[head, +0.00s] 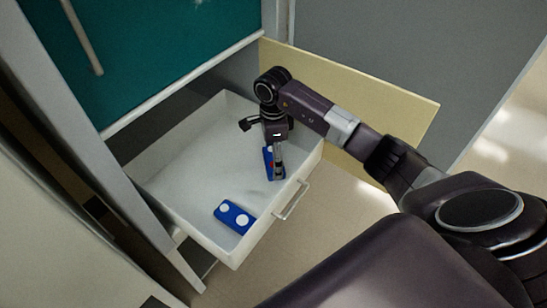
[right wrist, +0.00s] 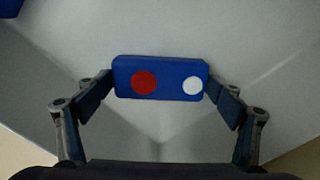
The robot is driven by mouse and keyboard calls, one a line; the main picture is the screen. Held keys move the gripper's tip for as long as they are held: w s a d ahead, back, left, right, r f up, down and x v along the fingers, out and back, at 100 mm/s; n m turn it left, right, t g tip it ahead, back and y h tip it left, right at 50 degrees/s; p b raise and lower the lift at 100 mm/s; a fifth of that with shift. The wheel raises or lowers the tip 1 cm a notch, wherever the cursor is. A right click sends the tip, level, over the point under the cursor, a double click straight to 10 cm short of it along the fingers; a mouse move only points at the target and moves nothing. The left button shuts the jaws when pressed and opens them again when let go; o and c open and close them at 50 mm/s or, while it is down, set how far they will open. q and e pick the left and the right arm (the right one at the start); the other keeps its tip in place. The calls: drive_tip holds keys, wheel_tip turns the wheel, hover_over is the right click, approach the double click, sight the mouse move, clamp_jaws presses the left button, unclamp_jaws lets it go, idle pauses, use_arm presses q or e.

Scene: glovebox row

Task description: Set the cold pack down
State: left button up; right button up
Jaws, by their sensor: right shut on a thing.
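A blue cold pack (right wrist: 160,66) with one red and one white dot sits between the fingers of my right gripper (head: 278,170). The gripper is shut on its two ends. In the head view the pack (head: 267,158) is partly hidden behind the gripper, inside the open white drawer (head: 180,160) near its right front corner. I cannot tell whether the pack touches the drawer floor. My left gripper is not in view.
A second blue pack (head: 235,217) with two white dots lies on the drawer floor near the front. The middle and back of the drawer are clear. The drawer's handle (head: 291,200) is on its front. An open cream door panel (head: 385,108) stands behind my right arm.

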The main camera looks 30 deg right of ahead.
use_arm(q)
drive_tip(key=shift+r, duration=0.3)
use_arm(e)
drive_tip(key=o, duration=1.2)
drive_tip(key=shift+r, duration=0.3)
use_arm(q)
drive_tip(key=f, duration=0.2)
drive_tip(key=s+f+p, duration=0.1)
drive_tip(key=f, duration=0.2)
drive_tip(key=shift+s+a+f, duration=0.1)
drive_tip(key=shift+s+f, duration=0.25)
use_arm(e)
wheel_tip(320, 180, up, 12)
drive_tip(key=shift+f, duration=0.2)
drive_tip(key=shift+s, duration=0.1)
